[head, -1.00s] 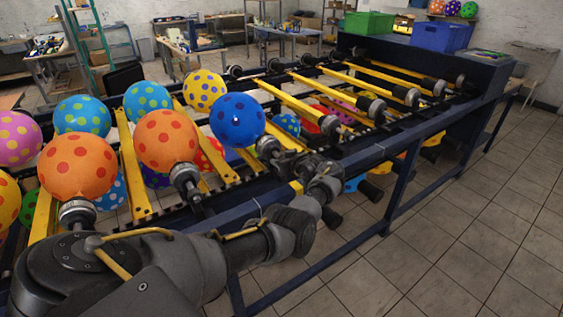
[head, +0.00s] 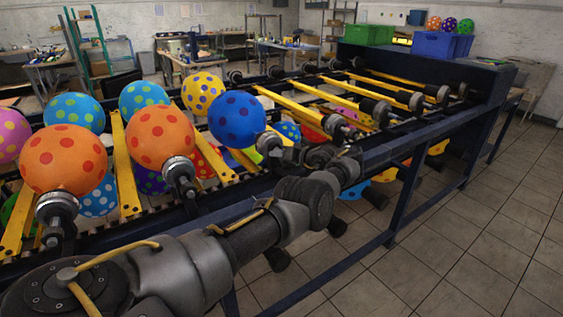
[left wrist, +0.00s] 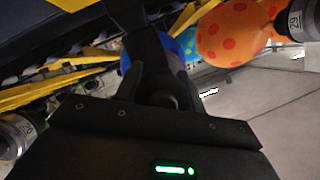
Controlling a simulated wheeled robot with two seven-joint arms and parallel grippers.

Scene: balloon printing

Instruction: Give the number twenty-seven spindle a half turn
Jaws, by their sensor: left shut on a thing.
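A blue balloon with dark dots (head: 237,118) sits on a grey spindle (head: 268,143) at the rack's near rail. My left gripper (head: 283,157) is at this spindle, low in front of the balloon, and shut on it. In the left wrist view the dark fingers (left wrist: 150,75) close on a dark round part of the spindle (left wrist: 163,98), with the blue balloon (left wrist: 187,45) partly hidden behind. I cannot read this spindle's number. My right gripper is out of view.
Orange balloons (head: 160,138) (head: 63,159) stand on spindles to the left. Several balloon-free spindles (head: 337,126) continue to the right between yellow bars. The dark rail (head: 400,150) runs close beside my left arm. Open tiled floor (head: 470,240) lies at the right.

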